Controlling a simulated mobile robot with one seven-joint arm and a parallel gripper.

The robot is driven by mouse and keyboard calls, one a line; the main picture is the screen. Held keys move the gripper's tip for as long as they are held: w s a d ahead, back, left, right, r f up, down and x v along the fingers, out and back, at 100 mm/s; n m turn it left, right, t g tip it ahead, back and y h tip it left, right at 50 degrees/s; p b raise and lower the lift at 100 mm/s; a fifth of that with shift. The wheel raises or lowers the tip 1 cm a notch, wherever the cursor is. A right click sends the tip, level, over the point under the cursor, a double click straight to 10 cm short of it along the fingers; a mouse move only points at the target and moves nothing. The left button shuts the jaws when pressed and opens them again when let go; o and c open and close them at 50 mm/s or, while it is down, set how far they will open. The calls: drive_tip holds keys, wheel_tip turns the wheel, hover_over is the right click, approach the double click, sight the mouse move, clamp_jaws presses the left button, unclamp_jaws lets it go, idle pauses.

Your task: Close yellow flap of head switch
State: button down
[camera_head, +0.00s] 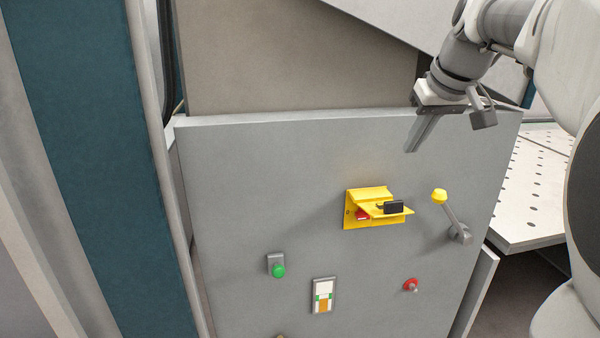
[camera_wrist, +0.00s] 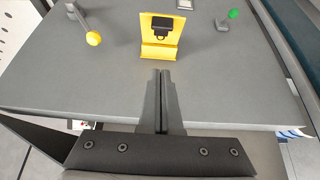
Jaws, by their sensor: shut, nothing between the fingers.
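The yellow head switch (camera_head: 352,215) is mounted on the grey panel, right of its middle. Its yellow flap (camera_head: 398,214) stands out from the panel, with a black padlock (camera_head: 394,207) on it. A bit of red shows beneath the flap. In the wrist view the yellow flap (camera_wrist: 150,35) with the black padlock (camera_wrist: 163,27) is at the top, beyond the fingertips. My gripper (camera_head: 411,150) is shut and empty, above and a little right of the switch, apart from it. Its closed fingers (camera_wrist: 162,72) also show in the wrist view, pointing toward the switch.
A lever with a yellow knob (camera_head: 439,195) sticks out right of the switch. A green button (camera_head: 278,270), a white-and-orange switch (camera_head: 323,295) and a red knob (camera_head: 410,285) are lower on the grey panel (camera_head: 250,180). A perforated table (camera_head: 530,200) is at right.

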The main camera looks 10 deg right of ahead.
hover_over(395, 212)
drive_tip(key=w, duration=0.2)
drive_tip(key=f, duration=0.8)
drive_tip(key=shift+s, duration=0.2)
drive_tip(key=shift+s+f, duration=0.2)
drive_tip(key=shift+f, duration=0.3)
drive_tip(key=shift+s+f, duration=0.2)
drive_tip(key=shift+f, duration=0.3)
drive_tip(key=shift+s+f, duration=0.15)
drive_tip(key=shift+f, duration=0.55)
drive_tip(key=shift+s+f, duration=0.1)
drive_tip(key=shift+f, duration=0.05)
drive_tip(key=shift+s+f+t+b, duration=0.15)
drive_tip(key=shift+t+b, duration=0.15)
drive_tip(key=shift+b, duration=0.7)
